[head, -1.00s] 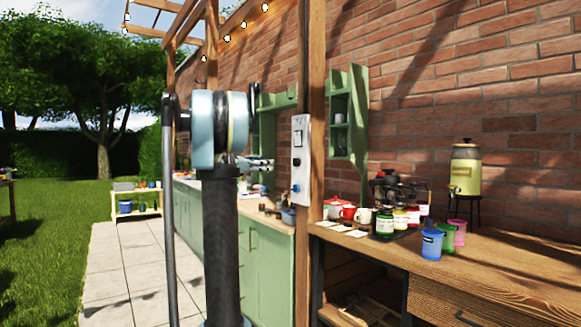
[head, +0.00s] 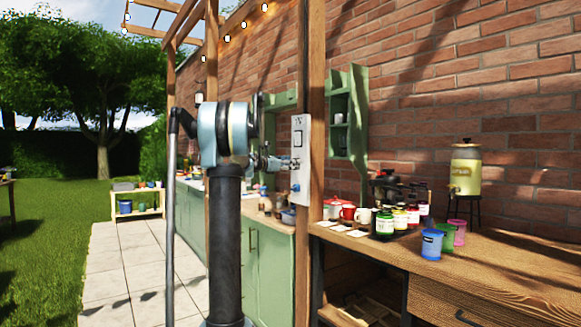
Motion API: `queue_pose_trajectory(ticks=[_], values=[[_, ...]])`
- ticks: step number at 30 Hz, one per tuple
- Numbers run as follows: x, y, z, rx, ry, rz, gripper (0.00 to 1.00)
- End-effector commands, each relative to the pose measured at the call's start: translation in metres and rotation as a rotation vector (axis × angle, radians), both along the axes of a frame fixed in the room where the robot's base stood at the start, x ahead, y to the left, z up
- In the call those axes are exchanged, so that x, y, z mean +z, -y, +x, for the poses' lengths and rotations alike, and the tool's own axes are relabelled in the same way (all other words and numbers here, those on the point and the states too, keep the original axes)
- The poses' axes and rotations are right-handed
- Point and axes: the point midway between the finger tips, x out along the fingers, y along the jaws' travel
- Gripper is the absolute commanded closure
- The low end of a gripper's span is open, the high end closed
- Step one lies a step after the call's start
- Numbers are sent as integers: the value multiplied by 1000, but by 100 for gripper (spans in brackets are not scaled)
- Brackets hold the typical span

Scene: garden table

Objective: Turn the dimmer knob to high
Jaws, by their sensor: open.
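A pale control panel (head: 302,178) is fixed to the wooden post. It has a switch near its top and a blue knob (head: 295,188) low on its face. A darker round control seen mid-panel earlier is now covered by my gripper. I cannot tell from the picture which control is the dimmer. My gripper (head: 290,164) is open, its fingertips at the middle of the panel, above the blue knob. Whether the fingers touch or surround the covered control cannot be made out.
The wooden post (head: 317,100) stands directly behind the panel. A wooden counter (head: 500,262) at right holds jars, cups and a drink dispenser (head: 465,170). A green cabinet (head: 268,255) runs behind my arm. Paving (head: 125,265) at left is clear.

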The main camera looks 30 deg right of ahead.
Motion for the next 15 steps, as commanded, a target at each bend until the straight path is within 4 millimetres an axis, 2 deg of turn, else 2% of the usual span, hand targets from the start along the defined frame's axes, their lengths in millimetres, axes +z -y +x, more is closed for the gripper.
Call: queue_pose_trajectory(ticks=[4,13,14,15], values=[[0,9,1,-1,0,0,46],[0,11,1,-1,0,0,46],[0,11,1,-1,0,0,49],[0,11,1,0,0,0,58]])
